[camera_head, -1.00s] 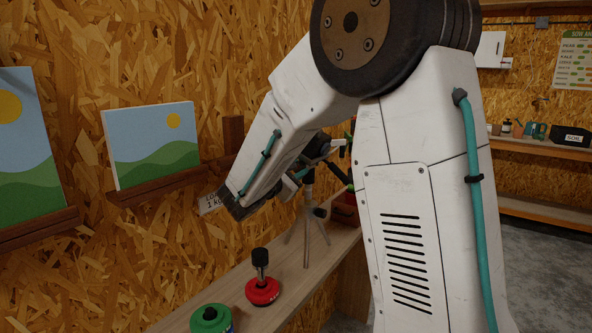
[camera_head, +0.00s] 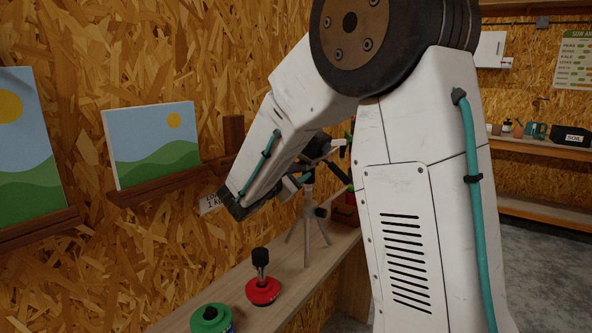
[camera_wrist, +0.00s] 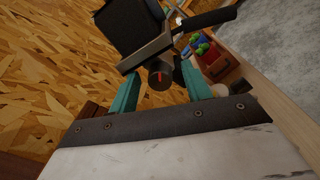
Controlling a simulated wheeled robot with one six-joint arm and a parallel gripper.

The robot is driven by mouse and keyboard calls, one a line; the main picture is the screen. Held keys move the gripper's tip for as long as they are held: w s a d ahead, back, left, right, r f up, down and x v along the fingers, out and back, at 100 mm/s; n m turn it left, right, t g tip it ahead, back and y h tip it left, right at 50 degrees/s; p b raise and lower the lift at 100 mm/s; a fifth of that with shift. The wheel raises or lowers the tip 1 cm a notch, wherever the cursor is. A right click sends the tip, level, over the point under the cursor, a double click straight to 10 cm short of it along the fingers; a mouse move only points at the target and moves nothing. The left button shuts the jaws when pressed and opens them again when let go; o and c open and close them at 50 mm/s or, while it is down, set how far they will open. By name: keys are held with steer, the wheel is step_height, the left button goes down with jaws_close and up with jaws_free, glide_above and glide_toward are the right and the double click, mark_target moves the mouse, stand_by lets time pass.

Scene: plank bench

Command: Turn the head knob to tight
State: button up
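A tripod (camera_head: 307,235) stands on the wooden bench in the head view, its dark head (camera_head: 318,146) partly hidden by my arm. In the wrist view the tripod head shows as a large dark plate (camera_wrist: 128,25) with a bar and a handle. A round dark knob (camera_wrist: 158,79) with a red mark on its face sits below the bar. My gripper (camera_wrist: 160,72) is open, its two teal fingers on either side of the knob near their tips. A gap shows on the left of the knob; I cannot tell whether the right finger touches it.
A red canister (camera_head: 263,292) with a black top and a green canister (camera_head: 211,319) stand nearer on the bench (camera_head: 240,278). A crate (camera_wrist: 222,68) with coloured items lies beyond the knob. Two landscape pictures (camera_head: 152,143) rest on wall ledges at left.

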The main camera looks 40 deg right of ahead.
steer(key=v, duration=0.7)
steer(key=shift+a, duration=0.4)
steer(key=shift+s, duration=0.1)
steer(key=w+d+n, duration=0.2)
steer(key=d+n, duration=0.4)
steer(key=n, duration=0.1)
steer(key=shift+w+d+n+g, duration=0.25)
steer(key=shift+w+n+g, duration=0.05)
steer(key=shift+w+n, duration=0.1)
steer(key=shift+f, duration=0.1)
steer(key=c, duration=1)
